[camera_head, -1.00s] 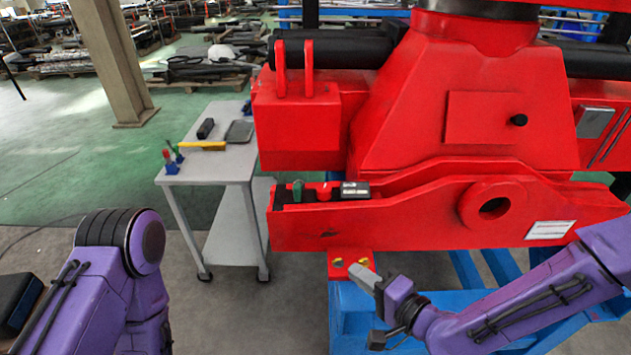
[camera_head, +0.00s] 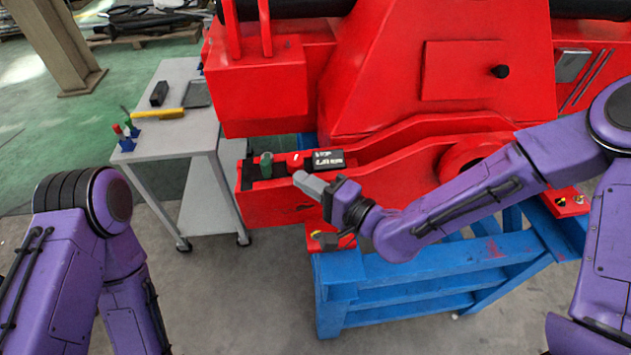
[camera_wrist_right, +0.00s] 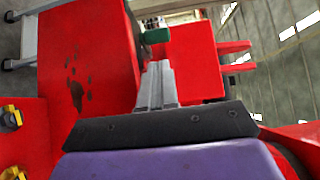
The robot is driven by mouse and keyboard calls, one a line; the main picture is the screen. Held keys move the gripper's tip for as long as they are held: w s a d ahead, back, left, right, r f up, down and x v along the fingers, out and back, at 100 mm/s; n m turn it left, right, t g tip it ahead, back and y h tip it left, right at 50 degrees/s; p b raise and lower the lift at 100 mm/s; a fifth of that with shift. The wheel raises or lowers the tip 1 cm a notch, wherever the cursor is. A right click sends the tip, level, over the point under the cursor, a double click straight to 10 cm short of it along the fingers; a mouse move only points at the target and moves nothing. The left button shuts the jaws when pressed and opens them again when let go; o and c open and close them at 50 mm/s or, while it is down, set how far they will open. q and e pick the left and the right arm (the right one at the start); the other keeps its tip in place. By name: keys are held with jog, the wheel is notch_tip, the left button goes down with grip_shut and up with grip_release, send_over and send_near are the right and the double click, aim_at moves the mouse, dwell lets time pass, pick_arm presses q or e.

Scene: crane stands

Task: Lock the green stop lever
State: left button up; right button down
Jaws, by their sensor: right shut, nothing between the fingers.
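The green stop lever (camera_head: 266,164) stands upright near the left end of the red crane beam (camera_head: 285,205). In the right wrist view the green lever (camera_wrist_right: 155,35) shows just beyond my fingertips. My right gripper (camera_head: 302,181) is shut and empty, its fingers pointing left, in front of the beam and a little right of and below the lever. It also shows in the right wrist view (camera_wrist_right: 157,70), with a gap to the lever that I cannot measure. My left gripper is not in view; only my left arm shows.
A black box with white lettering (camera_head: 327,160) sits on the beam right of the lever. A grey cart (camera_head: 180,133) with tools stands at left. A blue stand (camera_head: 420,272) is below the beam. The floor between cart and left arm is clear.

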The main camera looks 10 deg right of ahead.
aim_at(285, 185)
jog(key=p+x, duration=0.1)
jog(key=x, duration=0.3)
jog(key=shift+s+a+r, duration=0.1)
jog(key=shift+a+r, duration=0.1)
jog(key=shift+w+a+f, duration=0.15)
jog(key=shift+w+a, duration=0.15)
jog(key=shift+w, duration=0.15)
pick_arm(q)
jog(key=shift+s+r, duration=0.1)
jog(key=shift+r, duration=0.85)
pick_arm(e)
jog(key=shift+s, duration=0.1)
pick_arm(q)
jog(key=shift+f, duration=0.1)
pick_arm(e)
jog(key=shift+a, duration=0.1)
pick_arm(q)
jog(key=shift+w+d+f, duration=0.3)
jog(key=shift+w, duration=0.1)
pick_arm(e)
jog(key=shift+s+a+m+t+h, duration=0.1)
jog(key=shift+a+m+t+h, duration=0.05)
jog(key=shift+m+t+h, duration=0.3)
